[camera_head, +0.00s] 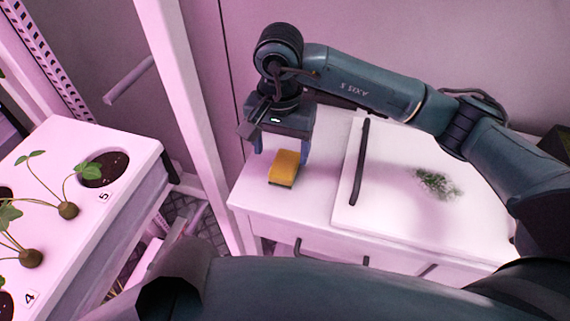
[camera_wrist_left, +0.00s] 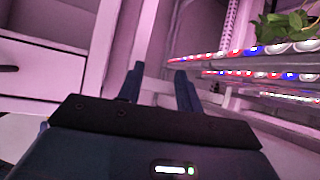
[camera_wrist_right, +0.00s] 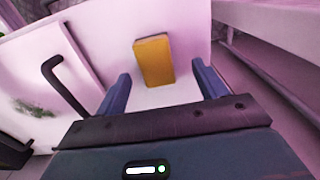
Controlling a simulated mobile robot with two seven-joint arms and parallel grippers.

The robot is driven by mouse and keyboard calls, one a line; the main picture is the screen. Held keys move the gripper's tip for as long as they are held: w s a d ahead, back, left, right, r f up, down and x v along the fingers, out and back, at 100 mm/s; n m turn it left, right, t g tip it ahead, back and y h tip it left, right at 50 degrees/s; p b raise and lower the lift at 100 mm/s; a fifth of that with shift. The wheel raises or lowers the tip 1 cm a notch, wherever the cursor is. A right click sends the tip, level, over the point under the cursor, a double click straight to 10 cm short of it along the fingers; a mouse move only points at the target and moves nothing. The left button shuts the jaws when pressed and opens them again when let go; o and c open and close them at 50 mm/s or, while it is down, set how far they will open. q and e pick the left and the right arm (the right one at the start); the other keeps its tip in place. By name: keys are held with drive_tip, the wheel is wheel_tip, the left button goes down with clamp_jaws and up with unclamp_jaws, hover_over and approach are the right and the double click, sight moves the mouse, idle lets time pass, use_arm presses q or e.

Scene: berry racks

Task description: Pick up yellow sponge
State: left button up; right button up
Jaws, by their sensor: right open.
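The yellow sponge (camera_head: 286,165), with a dark underside, lies on the left end of the white cabinet top (camera_head: 252,190). My right gripper (camera_head: 281,152) points down over it, open, with one finger on each side of the sponge in the picture. In the right wrist view the sponge (camera_wrist_right: 154,61) shows beyond and between the open fingertips, with clear gaps to both; I see no contact. My left gripper (camera_wrist_left: 160,80) shows in the left wrist view, fingers apart with nothing between them. It cannot be made out in the head view.
A white post (camera_head: 187,100) stands left of the cabinet. A white planter (camera_head: 120,150) with seedlings is farther left.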

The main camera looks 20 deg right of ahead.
sight(285, 162)
drive_tip(key=f, duration=0.1)
drive_tip(key=f+p, duration=0.1)
drive_tip(key=f, duration=0.3)
drive_tip(key=shift+d, duration=0.4)
drive_tip(key=shift+c, duration=0.3)
drive_tip(key=c, duration=1)
wheel_tip(285, 162, up, 10)
drive_tip(key=shift+b, duration=0.65)
